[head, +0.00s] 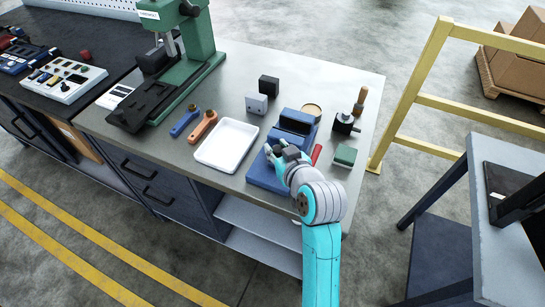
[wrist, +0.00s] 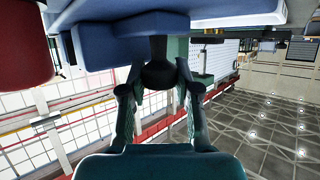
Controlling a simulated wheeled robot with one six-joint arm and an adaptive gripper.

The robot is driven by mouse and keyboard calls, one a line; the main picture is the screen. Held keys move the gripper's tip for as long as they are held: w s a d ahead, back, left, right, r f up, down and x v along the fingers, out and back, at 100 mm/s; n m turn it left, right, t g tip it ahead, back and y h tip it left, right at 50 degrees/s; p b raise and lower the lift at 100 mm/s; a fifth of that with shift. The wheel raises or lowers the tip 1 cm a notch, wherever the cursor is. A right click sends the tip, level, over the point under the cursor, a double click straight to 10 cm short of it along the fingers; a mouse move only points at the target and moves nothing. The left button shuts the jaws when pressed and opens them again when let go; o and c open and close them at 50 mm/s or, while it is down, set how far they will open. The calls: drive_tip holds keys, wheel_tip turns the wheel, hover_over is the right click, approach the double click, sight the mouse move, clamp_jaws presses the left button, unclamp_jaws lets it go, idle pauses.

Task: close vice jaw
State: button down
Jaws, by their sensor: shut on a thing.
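The blue vice (head: 296,122) stands on the grey bench top near its front right part, with its blue base (head: 264,176) reaching toward the front edge. My gripper (head: 279,152) is at the front of the vice, and my wrist hides part of it. In the wrist view the vice's blue body (wrist: 110,38) fills the top. A dark round knob (wrist: 158,74) hangs from it, between the two fingers of my gripper (wrist: 158,82), which are shut on it. The gap between the vice jaws cannot be read clearly.
A white tray (head: 227,146) lies left of the vice. A red object (head: 316,154) and a green block (head: 345,156) are right of the vice. A green press (head: 190,50) stands back left. A yellow rail (head: 430,100) stands right.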

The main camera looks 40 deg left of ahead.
drive_tip(key=shift+w, duration=0.15)
drive_tip(key=c, duration=1.1)
unclamp_jaws()
drive_tip(key=v, duration=1.2)
